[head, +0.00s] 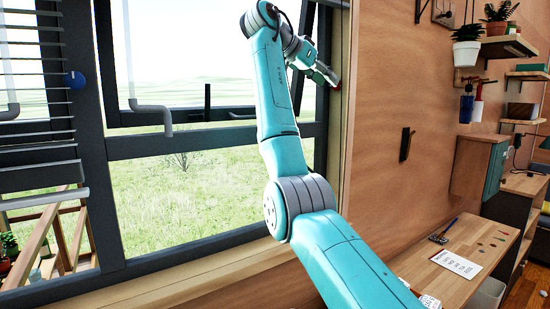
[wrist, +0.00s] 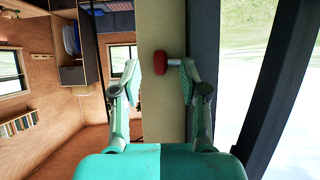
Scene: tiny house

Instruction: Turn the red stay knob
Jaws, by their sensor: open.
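The red stay knob (wrist: 160,63) shows in the wrist view as a round red head on a short pale stem. The stem runs right towards the dark window frame. My gripper (wrist: 160,73) is open, and the knob appears between its two fingertips. The left finger is apart from the knob. The right fingertip overlaps the end of the stem, and I cannot tell whether they touch. In the head view my gripper (head: 324,77) is at the window's right edge. A small red part of the knob (head: 338,86) shows at its tips; the rest is hidden.
A blue knob (head: 75,80) is at the left window by the blind (head: 35,100). Grey handles (head: 152,108) stick out from the window frame. A wooden wall (head: 390,190) is close on the right, with a desk (head: 480,235) beyond.

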